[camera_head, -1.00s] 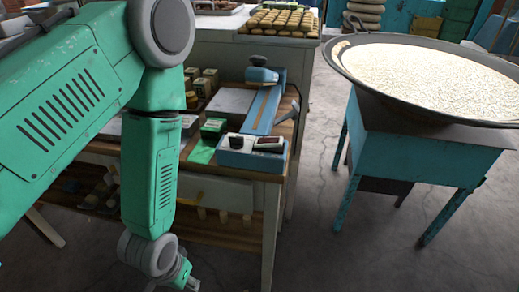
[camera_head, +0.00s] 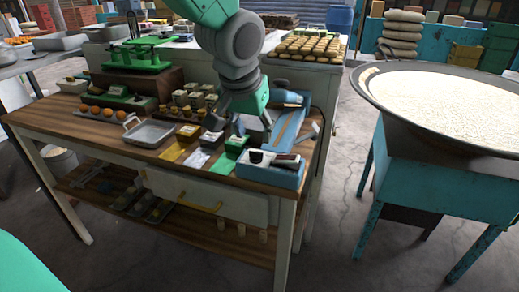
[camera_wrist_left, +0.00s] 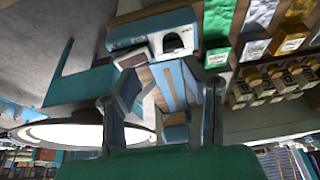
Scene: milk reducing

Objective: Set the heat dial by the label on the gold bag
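The gold bag (camera_head: 173,151) lies flat on the wooden table, left of a silver bag (camera_head: 196,159) and a green bag (camera_head: 221,164). In the left wrist view the gold bag (camera_wrist_left: 293,38) is at the upper right; its label is too small to read. The blue heat unit (camera_head: 284,174) stands at the table's front right corner. Its dark dial (camera_wrist_left: 172,42) shows in the left wrist view. My left gripper (camera_head: 242,128) is open and empty, above and behind the unit. My right gripper is not in view.
A wide pan of white milk (camera_head: 440,98) sits on a teal stand at the right. A metal tray (camera_head: 150,132), small boxes (camera_head: 188,100) and a green scale (camera_head: 148,55) crowd the table. Open floor separates table and stand.

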